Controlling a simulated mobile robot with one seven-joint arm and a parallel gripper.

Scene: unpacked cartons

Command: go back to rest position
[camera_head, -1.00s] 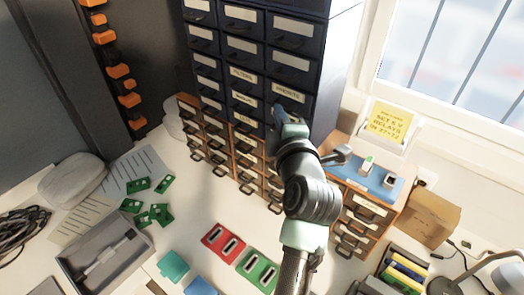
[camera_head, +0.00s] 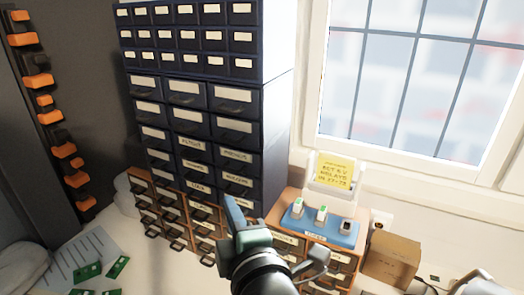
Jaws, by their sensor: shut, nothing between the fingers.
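My gripper (camera_head: 232,209) is at the lower middle of the head view, seen from behind over the dark wrist. Its narrow blue-grey fingers are together with nothing held, pointing up in front of the drawer cabinets. It appears in front of the lower drawers of the dark blue cabinet (camera_head: 190,118), to the left of the blue tray (camera_head: 318,231). I cannot tell from this view how far it is from the drawer fronts.
The blue tray holds three small devices on a wooden drawer unit (camera_head: 343,262). A yellow note (camera_head: 335,172) stands behind it. A cardboard box (camera_head: 391,259) is at right. Wooden drawers (camera_head: 172,211) and green boards (camera_head: 87,272) are at lower left. A window (camera_head: 420,75) fills the upper right.

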